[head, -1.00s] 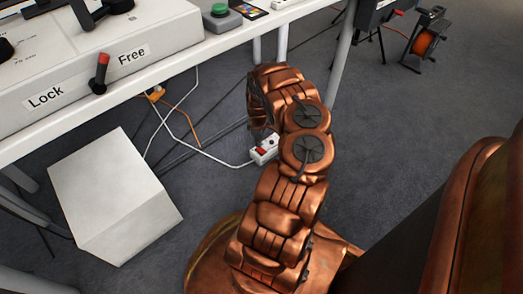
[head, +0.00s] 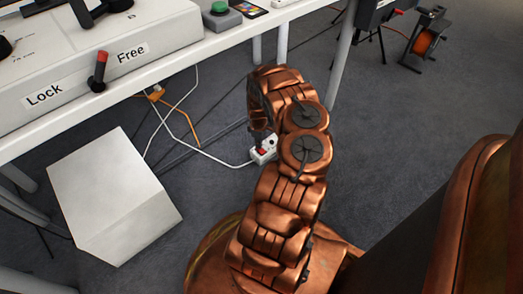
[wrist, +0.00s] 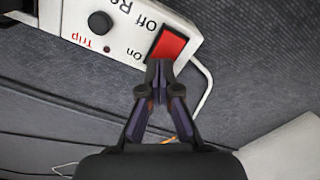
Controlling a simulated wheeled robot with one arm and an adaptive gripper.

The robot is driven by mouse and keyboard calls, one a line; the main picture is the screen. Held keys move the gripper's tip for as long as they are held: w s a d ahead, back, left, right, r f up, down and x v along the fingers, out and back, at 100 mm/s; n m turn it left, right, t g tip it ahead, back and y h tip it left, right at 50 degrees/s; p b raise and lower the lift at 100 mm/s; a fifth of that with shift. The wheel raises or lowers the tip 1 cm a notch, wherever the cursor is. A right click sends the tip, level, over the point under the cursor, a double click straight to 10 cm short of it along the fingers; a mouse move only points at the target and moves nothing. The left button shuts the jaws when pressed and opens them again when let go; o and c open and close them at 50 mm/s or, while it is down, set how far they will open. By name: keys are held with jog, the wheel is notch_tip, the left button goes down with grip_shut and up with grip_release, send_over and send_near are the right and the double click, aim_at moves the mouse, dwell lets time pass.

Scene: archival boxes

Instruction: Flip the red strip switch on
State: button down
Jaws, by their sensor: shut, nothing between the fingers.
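The white power strip (head: 265,149) lies on the grey carpet under the table edge, partly hidden by my arm in the head view. In the wrist view the strip (wrist: 122,30) shows the labels On and Off beside its red switch (wrist: 170,46), and a black button and the word Trip further left. My gripper (wrist: 158,66) is shut and empty, its fingertips at the lower edge of the red switch, on the On side. Whether they touch it I cannot tell. In the head view the gripper (head: 259,137) is just above the strip, mostly behind my arm.
A white table (head: 180,60) carries a device marked Lock and Free with a red-tipped lever (head: 98,70), and a green button (head: 220,8). A white box (head: 115,195) stands on the floor at left. White and orange cables (head: 190,140) run across the carpet.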

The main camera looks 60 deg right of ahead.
jog(key=shift+f, duration=0.45)
dwell(0.4)
jog(key=shift+r+p, duration=3.5)
jog(key=shift+p, duration=0.25)
